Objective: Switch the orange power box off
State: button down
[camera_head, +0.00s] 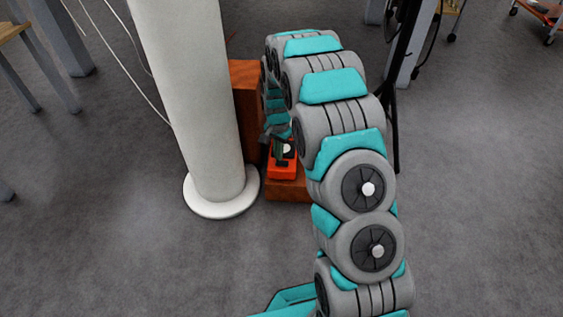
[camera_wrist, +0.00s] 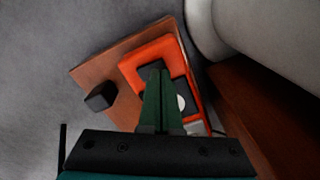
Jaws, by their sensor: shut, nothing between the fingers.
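The orange power box (camera_head: 281,168) sits on a low wooden step beside the white column, partly hidden by my arm. In the wrist view the orange power box (camera_wrist: 147,53) has a dark recessed face with a round pale part (camera_wrist: 181,102) on it. My gripper (camera_wrist: 158,72) is shut, with its green fingers together over the dark face. The fingers hide part of that face, and I cannot tell whether they touch it. My gripper also shows small in the head view (camera_head: 279,150). The switch position cannot be made out.
A thick white column (camera_head: 190,100) with a round foot stands close left of the box. A wooden block (camera_head: 246,95) rises behind it. A small black block (camera_wrist: 101,96) shows beside the box in the wrist view. Open grey floor (camera_head: 120,250) lies in front.

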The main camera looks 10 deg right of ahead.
aim_at(278, 162)
jog(key=shift+f, duration=0.9)
dwell(1.0)
jog(key=shift+r+p, duration=1)
jog(key=shift+r, duration=2.45)
